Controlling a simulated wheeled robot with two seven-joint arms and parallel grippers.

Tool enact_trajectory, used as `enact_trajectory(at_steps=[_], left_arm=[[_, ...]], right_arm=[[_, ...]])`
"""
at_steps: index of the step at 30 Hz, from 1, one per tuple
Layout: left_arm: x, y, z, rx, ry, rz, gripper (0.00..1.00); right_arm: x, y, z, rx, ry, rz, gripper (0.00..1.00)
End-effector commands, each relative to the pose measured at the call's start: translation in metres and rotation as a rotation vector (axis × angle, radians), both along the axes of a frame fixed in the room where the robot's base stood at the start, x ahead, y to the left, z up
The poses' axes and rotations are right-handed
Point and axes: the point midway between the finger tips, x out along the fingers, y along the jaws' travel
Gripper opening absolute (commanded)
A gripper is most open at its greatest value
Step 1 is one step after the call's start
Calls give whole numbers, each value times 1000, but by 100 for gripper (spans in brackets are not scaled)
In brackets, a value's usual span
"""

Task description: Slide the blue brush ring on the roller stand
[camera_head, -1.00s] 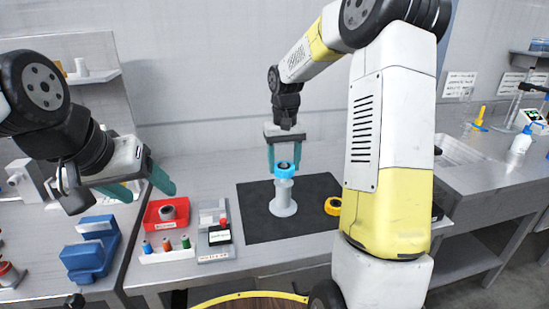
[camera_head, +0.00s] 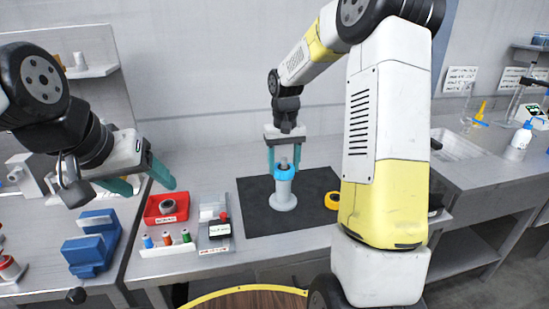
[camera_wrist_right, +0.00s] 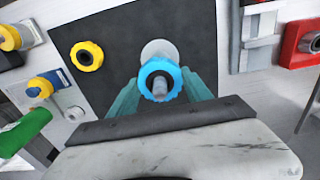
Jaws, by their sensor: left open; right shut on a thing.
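The blue brush ring (camera_head: 284,172) is around the top of the roller stand (camera_head: 283,195), a grey post on a round base on the dark mat (camera_head: 252,222). My right gripper (camera_head: 284,158) is above the stand, its teal fingers shut on the ring from both sides. In the right wrist view the ring (camera_wrist_right: 160,80) sits between the fingertips, with the post's tip showing through its hole. The stand's base (camera_wrist_right: 158,48) shows behind it. My left gripper (camera_head: 146,180) is open and empty at the left, above the bench.
A yellow ring (camera_head: 332,200) lies on the mat right of the stand. A red tray (camera_head: 152,207), a white rack (camera_head: 168,250) with several small coloured pieces, a small device (camera_head: 219,231) and a blue block (camera_head: 85,255) stand at the left.

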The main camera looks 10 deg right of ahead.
Motion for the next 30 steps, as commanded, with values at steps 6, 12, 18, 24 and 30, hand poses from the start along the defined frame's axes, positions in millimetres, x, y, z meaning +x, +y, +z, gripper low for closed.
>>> enact_trajectory(at_steps=[6, 12, 18, 24, 30], left_arm=[[0, 0, 0, 0, 0, 0, 66], [0, 0, 0, 0, 0, 0, 66], [0, 0, 0, 0, 0, 0, 66], [0, 0, 0, 0, 0, 0, 66], [0, 0, 0, 0, 0, 0, 66]], right_arm=[[0, 0, -2, 0, 0, 0, 81], [0, 0, -2, 0, 0, 0, 83], [0, 0, 5, 0, -2, 0, 83], [1, 0, 37, -1, -5, 0, 83], [1, 0, 66, 0, -3, 0, 83]])
